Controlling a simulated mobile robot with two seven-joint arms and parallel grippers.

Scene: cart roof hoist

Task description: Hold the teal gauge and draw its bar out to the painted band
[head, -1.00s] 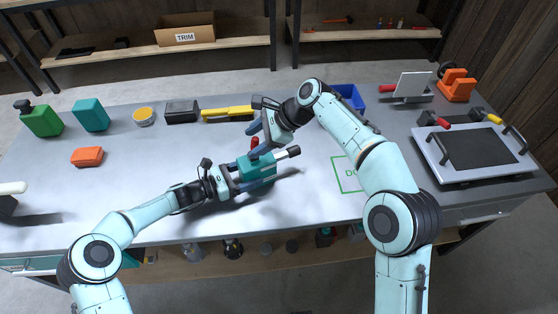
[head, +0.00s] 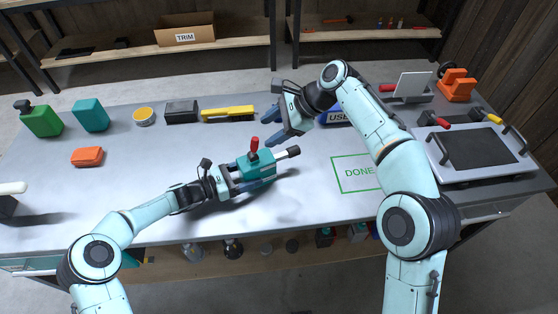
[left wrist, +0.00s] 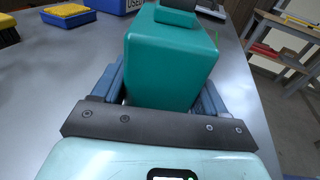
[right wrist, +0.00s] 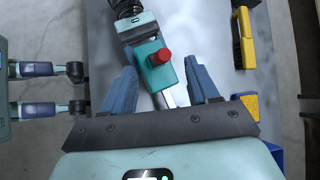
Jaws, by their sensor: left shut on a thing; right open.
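The teal gauge (head: 259,168) is a boxy body with a red knob (head: 254,144) on top. My right gripper (head: 277,125) is open and empty, above and behind the gauge. In the right wrist view the knob (right wrist: 158,57) and pale bar (right wrist: 172,97) show between the spread fingers. I cannot make out a painted band.
A green DONE outline (head: 357,173) lies on the bench right of the gauge. A blue USED bin (head: 338,118) stands behind, partly hidden by my right arm. A yellow-handled brush (head: 228,113) and black box (head: 182,111) stand at the back. A tray (head: 480,150) is at right.

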